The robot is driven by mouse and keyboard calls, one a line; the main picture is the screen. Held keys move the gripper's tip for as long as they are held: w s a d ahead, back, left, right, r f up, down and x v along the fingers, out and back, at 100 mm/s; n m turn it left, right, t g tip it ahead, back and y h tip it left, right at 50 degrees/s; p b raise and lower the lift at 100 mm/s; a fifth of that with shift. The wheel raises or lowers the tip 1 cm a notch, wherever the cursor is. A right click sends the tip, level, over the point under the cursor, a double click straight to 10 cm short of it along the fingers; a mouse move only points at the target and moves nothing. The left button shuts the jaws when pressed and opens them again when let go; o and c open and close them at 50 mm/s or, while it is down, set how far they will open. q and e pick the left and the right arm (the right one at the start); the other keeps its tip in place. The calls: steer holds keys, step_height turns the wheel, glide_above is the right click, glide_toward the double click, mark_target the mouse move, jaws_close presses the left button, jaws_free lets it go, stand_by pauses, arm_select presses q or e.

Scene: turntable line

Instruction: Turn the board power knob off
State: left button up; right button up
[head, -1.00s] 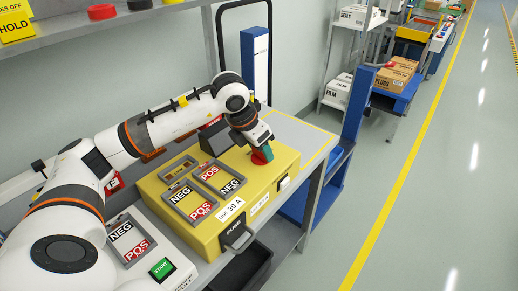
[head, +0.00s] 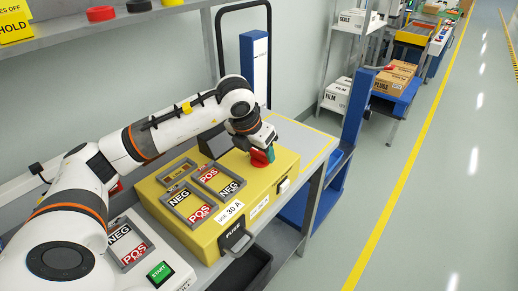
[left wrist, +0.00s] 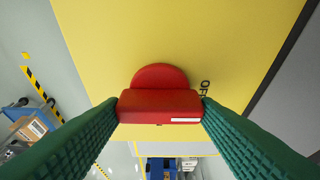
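The red power knob (head: 260,158) sits on top of the yellow board box (head: 225,200), near its far right corner. My left gripper (head: 264,152) reaches down over it. In the left wrist view the knob's red bar (left wrist: 160,106) lies between the green fingers (left wrist: 160,110), which touch both its ends. A white mark shows near the bar's right end. A black label, partly hidden by the right finger, reads "OF" (left wrist: 205,90) beside that end. My right gripper is not in view.
Framed NEG and POS plates (head: 190,205) lie on the box. A black fuse handle (head: 236,238) juts from its front. A green START button (head: 160,272) is at lower left. A blue post (head: 255,65) stands behind. The aisle floor at right is clear.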

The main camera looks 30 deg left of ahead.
arm_select(q)
steer(key=o, duration=0.4)
steer(key=v, duration=1.2)
steer(key=shift+s, duration=0.1)
